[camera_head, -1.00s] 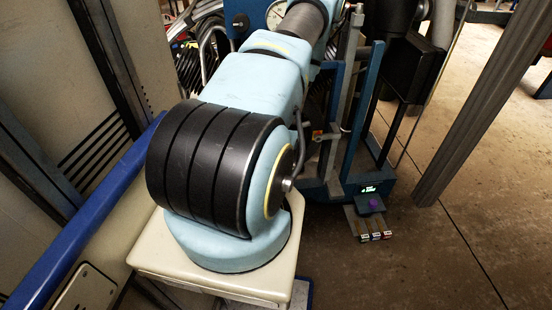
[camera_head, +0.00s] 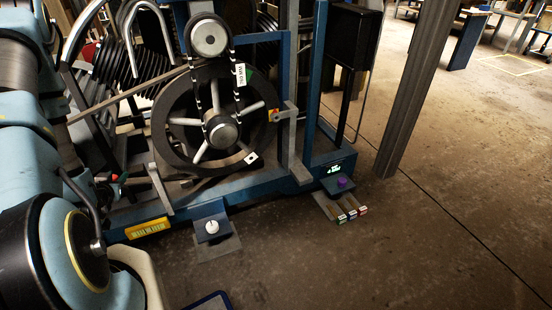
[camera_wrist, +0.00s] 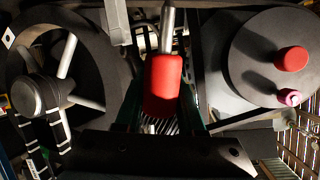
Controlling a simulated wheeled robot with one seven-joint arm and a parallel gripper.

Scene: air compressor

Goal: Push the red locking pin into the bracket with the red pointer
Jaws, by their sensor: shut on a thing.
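In the wrist view a red cylinder (camera_wrist: 164,85), which looks like the locking pin's grip, sits between the dark fingers of my gripper (camera_wrist: 161,108). A bare metal rod (camera_wrist: 167,30) runs from it to the upper edge. My gripper appears shut on the red grip; the contact faces are hard to see. In the head view my gripper is not visible. A small red and yellow piece (camera_head: 274,115) sits at a grey bracket (camera_head: 287,113) on the blue frame's post. I cannot tell whether it is the red pointer. The rod's far end is out of view.
A red knob (camera_wrist: 291,58) and a magenta knob (camera_wrist: 290,97) are at the right. Floor (camera_head: 430,220) is open at the right.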

